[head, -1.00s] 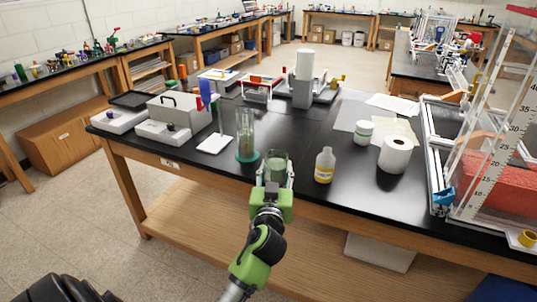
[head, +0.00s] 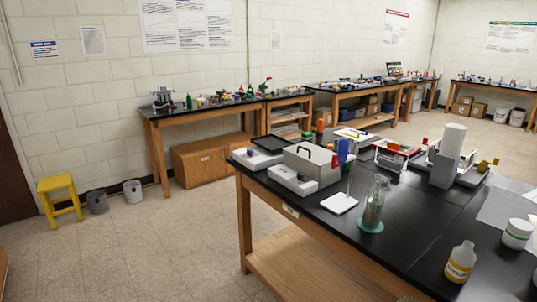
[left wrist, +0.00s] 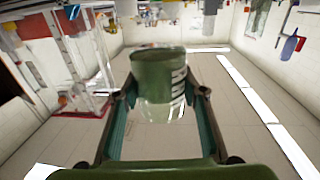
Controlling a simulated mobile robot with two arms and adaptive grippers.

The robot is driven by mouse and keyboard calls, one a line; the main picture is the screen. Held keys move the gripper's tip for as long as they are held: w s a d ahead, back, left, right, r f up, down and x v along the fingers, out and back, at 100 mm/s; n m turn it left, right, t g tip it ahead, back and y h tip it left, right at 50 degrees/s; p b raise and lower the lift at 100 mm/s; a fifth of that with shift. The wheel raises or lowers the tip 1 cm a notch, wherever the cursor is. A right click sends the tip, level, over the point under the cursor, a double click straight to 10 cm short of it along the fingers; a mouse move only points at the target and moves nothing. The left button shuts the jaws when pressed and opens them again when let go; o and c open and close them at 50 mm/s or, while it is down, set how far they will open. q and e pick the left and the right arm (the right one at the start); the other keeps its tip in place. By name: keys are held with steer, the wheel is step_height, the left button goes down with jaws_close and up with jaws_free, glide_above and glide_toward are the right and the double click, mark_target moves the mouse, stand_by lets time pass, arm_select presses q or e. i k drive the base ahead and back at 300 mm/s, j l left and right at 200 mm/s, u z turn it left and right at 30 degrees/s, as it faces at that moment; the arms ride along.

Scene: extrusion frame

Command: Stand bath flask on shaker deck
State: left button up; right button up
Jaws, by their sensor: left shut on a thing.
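My left gripper (left wrist: 160,92) shows only in the left wrist view. Its two fingers are closed on the sides of a clear glass vessel with a green band and white marks, which I take as the bath flask (left wrist: 158,88). The vessel is between the fingertips, with nothing under it that I can make out. Neither gripper nor the flask is in the head view now. I cannot tell which thing is the shaker deck.
The black bench (head: 400,240) holds a tall glass cylinder (head: 374,203), a yellow-labelled bottle (head: 460,262), a white jar (head: 517,234) and a grey handled box (head: 311,163). A yellow stool (head: 58,198) stands by the wall. Open floor (head: 150,250) lies left of the bench.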

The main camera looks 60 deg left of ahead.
mark_target(270, 142)
steer(key=u, duration=1.3)
steer(key=i+j+u, duration=0.15)
steer(key=u, duration=1.15)
steer(key=i, duration=5.2)
steer(key=i+j+z, duration=0.1)
steer(key=i+j, duration=0.15)
steer(key=i, duration=0.3)
steer(key=i+j+z, duration=0.15)
steer(key=i, duration=0.35)
steer(key=j+z, duration=0.1)
steer(key=z, duration=1.25)
